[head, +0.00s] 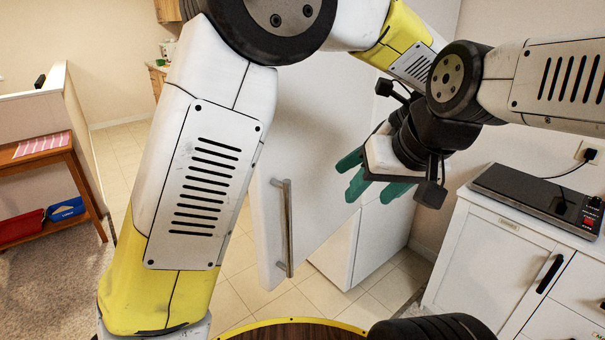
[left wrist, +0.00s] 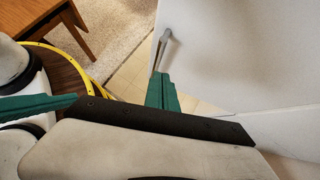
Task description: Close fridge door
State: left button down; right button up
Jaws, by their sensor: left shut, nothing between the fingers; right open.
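The white fridge door (head: 310,120) stands swung out from the fridge body (head: 375,235) in the head view. Its upright metal handle (head: 287,228) is near the door's free edge. My left gripper (head: 348,161) is shut and empty in front of the door face, partly hidden by the other hand. In the left wrist view its green fingers (left wrist: 164,93) are together, just below the handle (left wrist: 162,50) in the picture; contact cannot be told. My right gripper (head: 377,190) is close beside it and slightly lower, with its green fingers apart and empty.
A white counter (head: 492,245) with a dark flat appliance (head: 540,198) stands at the right. A wooden shelf table (head: 45,160) is at the far left. Tiled floor (head: 290,305) shows below the door. My arms hide much of the door.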

pick_arm(q)
jog(key=w+a+r+x, duration=0.1)
jog(key=r+x, duration=0.1)
jog(key=x, duration=1)
jog(key=shift+a+f, duration=0.25)
jog(key=shift+a, duration=0.3)
jog(key=shift+w+a, duration=0.1)
jog(key=shift+w, duration=0.1)
